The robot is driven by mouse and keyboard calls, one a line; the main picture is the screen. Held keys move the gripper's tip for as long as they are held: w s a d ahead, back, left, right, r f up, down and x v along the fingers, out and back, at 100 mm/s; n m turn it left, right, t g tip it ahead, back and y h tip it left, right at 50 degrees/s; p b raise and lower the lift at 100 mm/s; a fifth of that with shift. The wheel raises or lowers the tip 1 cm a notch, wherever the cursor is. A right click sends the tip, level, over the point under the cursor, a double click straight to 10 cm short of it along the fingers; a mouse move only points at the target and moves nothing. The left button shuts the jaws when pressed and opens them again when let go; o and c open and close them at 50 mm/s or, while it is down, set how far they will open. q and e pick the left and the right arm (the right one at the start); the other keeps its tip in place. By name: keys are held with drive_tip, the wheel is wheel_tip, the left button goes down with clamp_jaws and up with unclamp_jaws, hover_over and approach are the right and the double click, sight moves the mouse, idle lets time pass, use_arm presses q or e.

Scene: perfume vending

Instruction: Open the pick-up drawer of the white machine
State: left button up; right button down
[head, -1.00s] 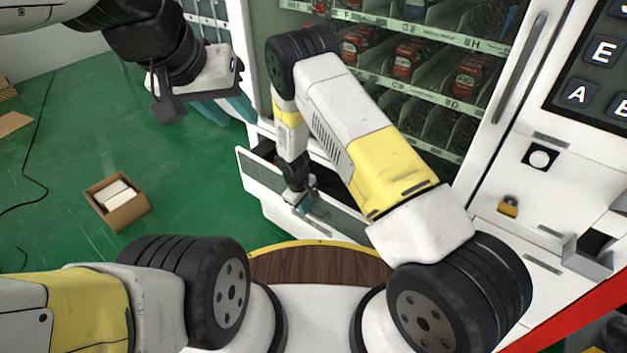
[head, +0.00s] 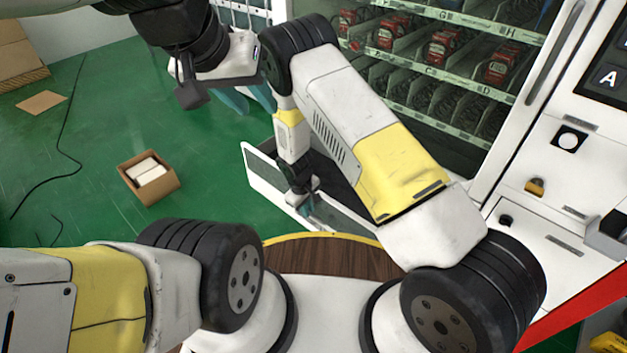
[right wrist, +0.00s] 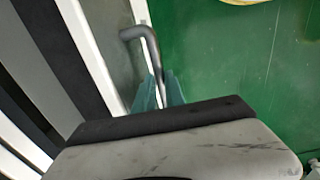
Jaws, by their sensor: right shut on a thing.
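The white machine (head: 520,195) is a vending machine on the right in the head view. Its pick-up drawer (head: 262,172) stands out from the machine's lower front, with a dark interior gap behind its front panel. My right gripper (head: 309,208) is at this front panel, its teal fingers around the grey bar handle (right wrist: 145,45), which shows in the right wrist view. My right arm hides part of the drawer. My left gripper (head: 248,97) hangs at the upper left, away from the drawer, its teal fingers apart and partly hidden by its wrist.
A cardboard box (head: 149,181) with white contents sits on the green floor at left. A black cable (head: 70,130) lies further left. A brown wooden round surface with a yellow rim (head: 320,236) is just below the drawer. The floor between box and drawer is clear.

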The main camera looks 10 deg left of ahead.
drive_tip(key=c, duration=1.4)
unclamp_jaws()
wheel_tip(320, 180, up, 8)
drive_tip(key=s, duration=0.1)
drive_tip(key=shift+a+f, duration=0.15)
drive_tip(key=shift+a, duration=0.25)
